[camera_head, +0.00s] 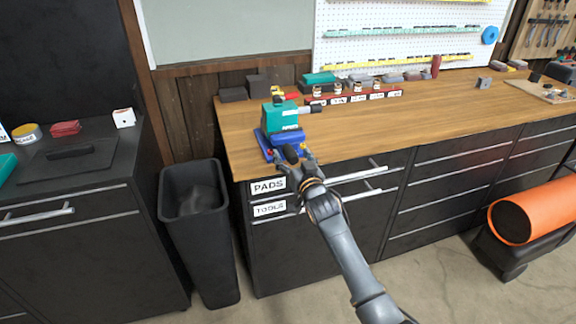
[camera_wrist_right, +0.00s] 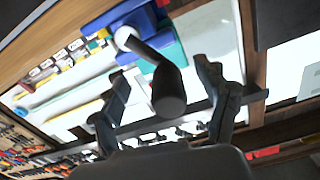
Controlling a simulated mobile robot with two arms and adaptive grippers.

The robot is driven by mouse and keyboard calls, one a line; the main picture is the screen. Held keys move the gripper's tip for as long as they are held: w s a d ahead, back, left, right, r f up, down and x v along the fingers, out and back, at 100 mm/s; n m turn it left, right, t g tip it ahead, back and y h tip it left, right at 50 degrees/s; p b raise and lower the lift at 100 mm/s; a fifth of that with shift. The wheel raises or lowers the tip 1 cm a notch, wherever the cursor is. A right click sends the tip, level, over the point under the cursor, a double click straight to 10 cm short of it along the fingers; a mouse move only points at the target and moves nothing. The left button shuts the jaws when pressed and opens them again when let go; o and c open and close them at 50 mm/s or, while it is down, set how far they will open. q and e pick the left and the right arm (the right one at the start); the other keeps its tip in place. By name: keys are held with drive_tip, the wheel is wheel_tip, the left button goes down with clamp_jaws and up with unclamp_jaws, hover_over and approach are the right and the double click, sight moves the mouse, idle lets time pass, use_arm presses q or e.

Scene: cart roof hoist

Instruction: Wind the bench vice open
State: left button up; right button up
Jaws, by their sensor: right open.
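The bench vice (camera_head: 280,118) has a teal and blue body and sits at the front left corner of the wooden workbench. It also shows upside down in the right wrist view (camera_wrist_right: 175,58). My right gripper (camera_head: 301,160) is at the front of the vice, by the handle. In the wrist view its two open fingers (camera_wrist_right: 160,78) stand on either side of the knob, with visible gaps. Whether the vice jaws are apart is unclear. My left gripper is not in view.
The workbench (camera_head: 440,118) has a row of small jars and blocks along its back. Drawers below carry PADS and TOOLS labels (camera_head: 268,186). A black bin (camera_head: 205,240) stands left of the bench. An orange cylinder (camera_head: 535,215) lies at the right.

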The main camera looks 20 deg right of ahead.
sight(297, 162)
drive_tip(key=shift+s+r+p, duration=0.1)
drive_tip(key=shift+s+p, duration=0.4)
drive_tip(key=shift+p, duration=0.05)
drive_tip(key=s+p, duration=0.3)
drive_tip(key=s, duration=0.2)
drive_tip(key=shift+d+p, duration=0.15)
drive_tip(key=shift+p, duration=0.15)
drive_tip(key=shift+s+p, duration=0.7)
drive_tip(key=shift+s, duration=0.85)
